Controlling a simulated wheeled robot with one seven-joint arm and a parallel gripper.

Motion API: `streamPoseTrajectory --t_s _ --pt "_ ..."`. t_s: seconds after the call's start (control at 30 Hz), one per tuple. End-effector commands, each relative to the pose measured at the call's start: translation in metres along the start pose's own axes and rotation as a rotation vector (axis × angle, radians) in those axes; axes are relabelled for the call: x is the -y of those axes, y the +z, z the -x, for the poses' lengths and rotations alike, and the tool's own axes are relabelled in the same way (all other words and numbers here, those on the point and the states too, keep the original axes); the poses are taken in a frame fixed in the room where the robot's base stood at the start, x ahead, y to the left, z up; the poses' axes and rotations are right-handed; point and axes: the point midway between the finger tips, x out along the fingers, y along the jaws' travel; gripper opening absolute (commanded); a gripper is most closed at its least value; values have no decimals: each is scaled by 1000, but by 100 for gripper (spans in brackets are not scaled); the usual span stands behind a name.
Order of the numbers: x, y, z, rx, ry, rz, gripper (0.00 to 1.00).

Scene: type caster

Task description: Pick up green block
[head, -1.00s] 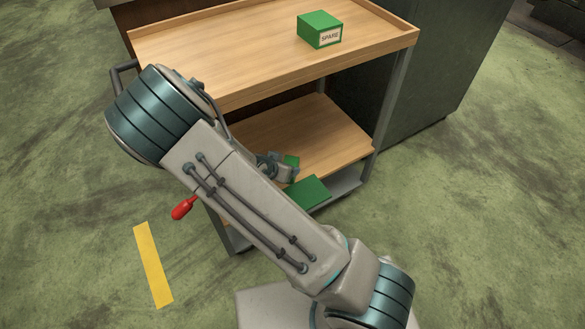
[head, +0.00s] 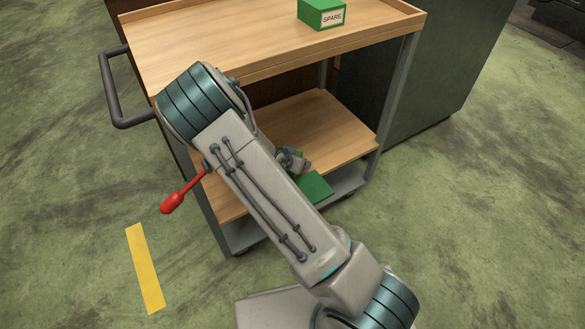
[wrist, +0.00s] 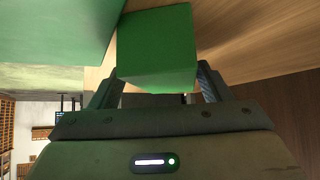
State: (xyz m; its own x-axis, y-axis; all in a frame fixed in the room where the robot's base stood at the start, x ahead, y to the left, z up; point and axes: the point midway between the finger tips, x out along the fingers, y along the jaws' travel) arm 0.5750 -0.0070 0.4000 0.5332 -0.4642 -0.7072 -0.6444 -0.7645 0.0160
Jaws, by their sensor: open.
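A green block (wrist: 155,48) fills the space between the two fingers of my gripper (wrist: 158,78) in the wrist view. The fingers stand open on either side of it; whether either touches it I cannot tell. A second green box marked SPARE (head: 321,13) sits on the cart's top shelf (head: 200,40), well away from my gripper.
The top shelf overhangs the lower one. Cart posts, a dark side handle (head: 108,90) and a red-tipped lever (head: 174,203) are near my arm. A dark cabinet (head: 440,70) stands behind.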

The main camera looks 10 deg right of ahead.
Motion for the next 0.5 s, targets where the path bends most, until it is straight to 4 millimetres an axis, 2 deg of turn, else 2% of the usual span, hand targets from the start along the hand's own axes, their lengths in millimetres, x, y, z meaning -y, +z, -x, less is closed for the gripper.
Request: streamPoseTrajectory --t_s 0.07,0.27,0.43,0.47,0.5 --pt "0 1 -7 0 0 0 71" --pt "0 0 -6 0 -1 1 71" --pt "0 0 -6 0 -1 1 26" --pt "0 0 -6 0 -1 1 20" --pt "0 0 -6 1 -1 1 20"
